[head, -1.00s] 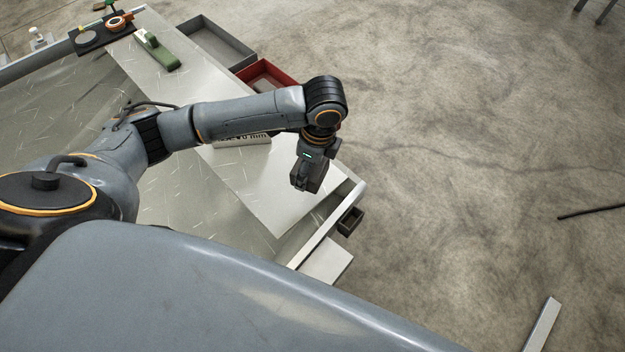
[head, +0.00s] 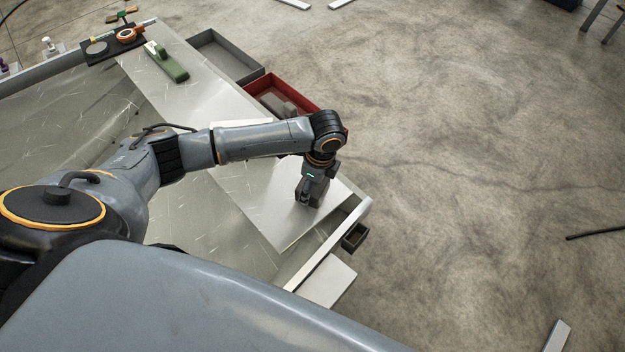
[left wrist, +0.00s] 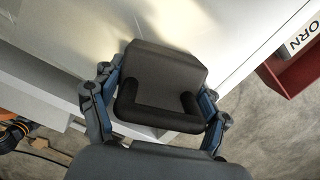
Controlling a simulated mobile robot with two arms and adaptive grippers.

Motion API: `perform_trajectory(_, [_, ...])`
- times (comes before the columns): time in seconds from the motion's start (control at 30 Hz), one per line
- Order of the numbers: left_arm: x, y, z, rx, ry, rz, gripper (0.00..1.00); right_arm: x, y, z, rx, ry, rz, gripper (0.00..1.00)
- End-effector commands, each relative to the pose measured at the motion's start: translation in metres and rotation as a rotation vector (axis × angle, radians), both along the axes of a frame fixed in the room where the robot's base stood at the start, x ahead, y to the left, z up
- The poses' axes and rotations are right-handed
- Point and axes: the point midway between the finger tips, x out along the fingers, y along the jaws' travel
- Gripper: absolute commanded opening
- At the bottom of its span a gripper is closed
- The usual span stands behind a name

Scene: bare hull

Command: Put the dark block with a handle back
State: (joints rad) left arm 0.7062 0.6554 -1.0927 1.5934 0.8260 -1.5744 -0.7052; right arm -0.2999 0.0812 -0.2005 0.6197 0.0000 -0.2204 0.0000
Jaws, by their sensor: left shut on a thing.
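The dark block with a handle (left wrist: 162,70) is between the two fingers of my left gripper (left wrist: 157,108) in the left wrist view. Its black U-shaped handle faces the camera. In the head view my left gripper (head: 309,197) points down over the pale panel (head: 225,105) near the table's right end. The block is hard to tell from the gripper there, and I cannot tell whether it touches the panel. My right gripper is not in view.
A red tray (head: 262,87) holding dark grey pieces and a grey tray (head: 238,50) hang along the far edge. A green tool (head: 172,68) lies on the panel. A black board with rings (head: 100,47) is at the far left. A small dark bin (head: 355,238) sits at the right end.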

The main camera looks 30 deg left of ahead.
Motion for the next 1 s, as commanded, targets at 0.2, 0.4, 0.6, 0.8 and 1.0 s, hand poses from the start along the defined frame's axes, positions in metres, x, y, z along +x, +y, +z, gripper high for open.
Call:
perform_trajectory(0.2, [0.002,-0.001,0.003,-0.002,-0.005,0.000,0.12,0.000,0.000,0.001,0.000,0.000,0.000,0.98])
perform_trajectory(0.4, [0.000,0.000,-0.001,0.000,0.000,0.000,0.98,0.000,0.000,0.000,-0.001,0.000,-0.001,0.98])
perform_trajectory(0.6, [0.000,0.000,-0.001,0.000,0.000,0.000,0.98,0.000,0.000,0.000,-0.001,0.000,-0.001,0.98])
perform_trajectory(0.8, [0.000,0.000,0.003,-0.001,-0.001,0.000,0.98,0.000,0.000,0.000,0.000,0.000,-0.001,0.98])
perform_trajectory(1.0, [0.002,-0.004,0.034,-0.002,-0.004,0.000,0.98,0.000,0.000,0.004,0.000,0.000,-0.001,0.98])
